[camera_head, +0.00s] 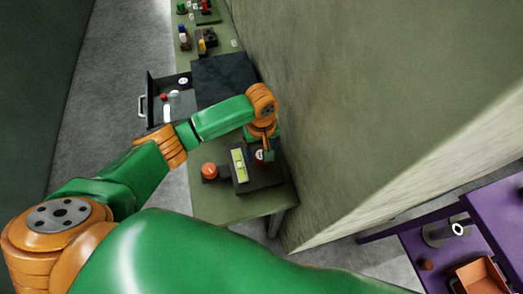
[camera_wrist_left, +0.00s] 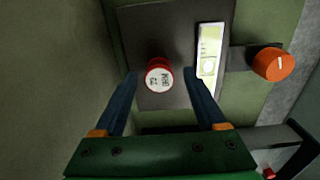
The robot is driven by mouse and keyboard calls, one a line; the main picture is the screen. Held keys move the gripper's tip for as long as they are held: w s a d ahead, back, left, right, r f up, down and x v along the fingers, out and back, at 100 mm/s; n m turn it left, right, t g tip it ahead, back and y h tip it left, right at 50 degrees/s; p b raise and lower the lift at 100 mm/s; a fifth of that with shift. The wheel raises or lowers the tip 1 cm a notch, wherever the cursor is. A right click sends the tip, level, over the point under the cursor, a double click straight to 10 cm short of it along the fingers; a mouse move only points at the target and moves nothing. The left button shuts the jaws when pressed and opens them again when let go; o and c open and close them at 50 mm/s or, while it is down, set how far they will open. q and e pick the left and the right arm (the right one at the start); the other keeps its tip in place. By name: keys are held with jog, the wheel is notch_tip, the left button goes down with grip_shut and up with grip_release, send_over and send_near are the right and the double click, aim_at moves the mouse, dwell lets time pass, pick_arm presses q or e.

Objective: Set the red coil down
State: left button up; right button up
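The red coil (camera_wrist_left: 159,78), a short red cylinder with a white printed label on top, stands upright on a dark plate (camera_wrist_left: 150,20) in the left wrist view. In the head view the coil (camera_head: 259,156) shows only partly beside my left gripper (camera_head: 267,152). In the left wrist view my left gripper (camera_wrist_left: 161,74) is open, with one blue finger on each side of the coil and a visible gap on both sides. I cannot tell how far the fingertips reach down beside it. My right gripper is not in view.
A yellow-green panel (camera_head: 238,164) lies on the plate, with an orange knob (camera_head: 209,171) left of it. An open drawer (camera_head: 153,101) juts out leftward from the green bench (camera_head: 230,207). A wall (camera_head: 330,110) closes the right side. A purple shelf (camera_head: 412,247) stands lower right.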

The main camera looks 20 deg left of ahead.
pick_arm(q)
notch_tip(320, 180, up, 12)
jog(key=shift+r+p, duration=0.15)
jog(key=shift+p, duration=0.2)
dwell(0.5)
